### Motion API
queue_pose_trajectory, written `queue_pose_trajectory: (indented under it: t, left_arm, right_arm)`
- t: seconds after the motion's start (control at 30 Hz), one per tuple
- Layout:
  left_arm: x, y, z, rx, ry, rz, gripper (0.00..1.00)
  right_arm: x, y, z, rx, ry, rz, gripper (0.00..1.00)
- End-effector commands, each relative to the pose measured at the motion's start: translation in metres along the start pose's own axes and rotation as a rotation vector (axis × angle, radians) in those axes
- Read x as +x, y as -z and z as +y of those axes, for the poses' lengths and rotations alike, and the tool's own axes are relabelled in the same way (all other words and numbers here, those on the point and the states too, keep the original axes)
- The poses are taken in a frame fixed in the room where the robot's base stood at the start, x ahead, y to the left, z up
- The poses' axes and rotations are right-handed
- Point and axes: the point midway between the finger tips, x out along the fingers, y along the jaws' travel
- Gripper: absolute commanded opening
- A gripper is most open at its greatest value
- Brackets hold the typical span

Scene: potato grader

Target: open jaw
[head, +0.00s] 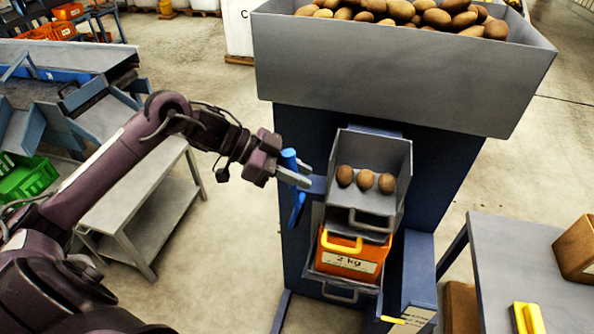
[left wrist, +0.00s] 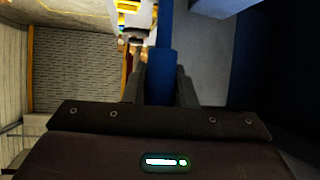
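My left gripper (head: 297,173) is at the left side of the potato grader (head: 400,75), at an upright blue lever (head: 289,160). Its two grey fingers lie on either side of the lever. In the left wrist view the lever (left wrist: 162,75) fills the space between the fingers (left wrist: 163,88), which look shut on it. A grey tray (head: 372,160) beside the lever holds three potatoes (head: 365,179). Below it stands an orange crate (head: 348,262) labelled 2 kg. My right gripper is not in view.
The grader's hopper is full of potatoes (head: 400,10). A grey side table (head: 150,200) stands at the left, near a green crate (head: 25,178). A table (head: 535,265) at the right carries a brown box (head: 577,248) and a yellow item (head: 528,318).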

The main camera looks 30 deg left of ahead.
Motion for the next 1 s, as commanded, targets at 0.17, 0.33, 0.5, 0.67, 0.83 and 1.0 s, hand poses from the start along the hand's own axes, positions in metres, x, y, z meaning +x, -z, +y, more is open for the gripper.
queue_pose_trajectory:
  t: [0.17,0.33,0.5,0.67,0.83,1.0]
  left_arm:
    - [0.000,0.000,0.000,0.001,0.000,0.001,0.45]
    - [0.000,0.000,0.000,0.000,0.000,0.001,0.45]
    - [-0.005,-0.002,0.000,-0.001,0.001,0.000,0.45]
    - [-0.025,-0.004,-0.001,0.000,0.002,-0.002,0.45]
    - [-0.051,-0.003,0.000,0.000,0.001,-0.003,0.45]
    - [-0.070,-0.001,0.000,0.001,-0.001,-0.001,0.45]
  right_arm:
    - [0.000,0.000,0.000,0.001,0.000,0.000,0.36]
    - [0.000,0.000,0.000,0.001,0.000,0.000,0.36]
    - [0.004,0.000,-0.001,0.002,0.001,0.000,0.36]
    - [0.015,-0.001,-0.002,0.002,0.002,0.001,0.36]
    - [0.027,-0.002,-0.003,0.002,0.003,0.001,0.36]
    - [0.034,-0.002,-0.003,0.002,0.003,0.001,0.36]
